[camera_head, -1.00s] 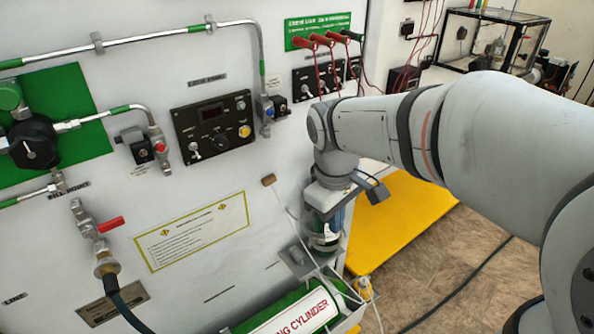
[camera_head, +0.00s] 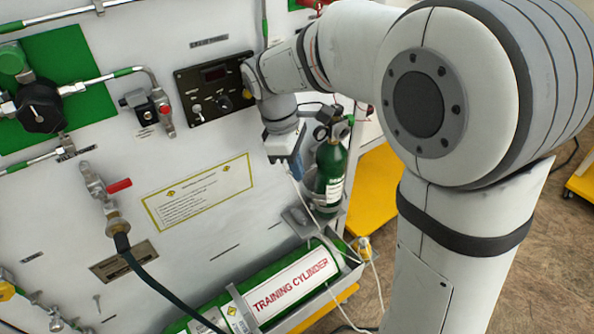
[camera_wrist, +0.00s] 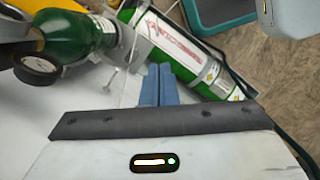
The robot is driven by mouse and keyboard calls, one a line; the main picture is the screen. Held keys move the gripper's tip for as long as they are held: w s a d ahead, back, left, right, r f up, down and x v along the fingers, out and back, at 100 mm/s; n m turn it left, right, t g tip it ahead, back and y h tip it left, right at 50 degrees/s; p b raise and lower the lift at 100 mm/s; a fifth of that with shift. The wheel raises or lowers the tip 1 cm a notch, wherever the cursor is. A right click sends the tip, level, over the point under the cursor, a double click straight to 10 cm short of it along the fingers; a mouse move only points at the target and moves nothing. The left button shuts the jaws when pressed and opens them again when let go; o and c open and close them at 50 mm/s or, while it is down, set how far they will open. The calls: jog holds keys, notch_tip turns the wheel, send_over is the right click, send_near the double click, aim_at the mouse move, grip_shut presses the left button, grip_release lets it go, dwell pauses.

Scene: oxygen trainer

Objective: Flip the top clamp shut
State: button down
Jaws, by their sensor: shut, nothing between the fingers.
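My gripper (camera_head: 297,172) hangs under the wrist with its blue fingers pointing down, in front of the panel. In the wrist view the two blue fingers (camera_wrist: 158,70) are together with nothing between them. An upright dark green cylinder (camera_head: 331,178) stands just right of the gripper; it also shows at the upper left of the wrist view (camera_wrist: 68,35). The lying green training cylinder (camera_head: 290,285) is below in a grey tray. A thin pale rod (camera_head: 308,207) rises near the fingers; contact is unclear. I cannot tell for sure which part is the top clamp.
The white panel (camera_head: 215,225) carries a dark control box (camera_head: 213,88), a red-handled valve (camera_head: 118,186) and a hose. A grey bracket (camera_head: 297,217) sits below the gripper. A yellow platform (camera_head: 375,190) and the floor lie to the right.

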jog(key=x, duration=0.8)
jog(key=shift+r, duration=0.1)
jog(key=shift+s+a, duration=0.1)
jog(key=shift+n, duration=0.3)
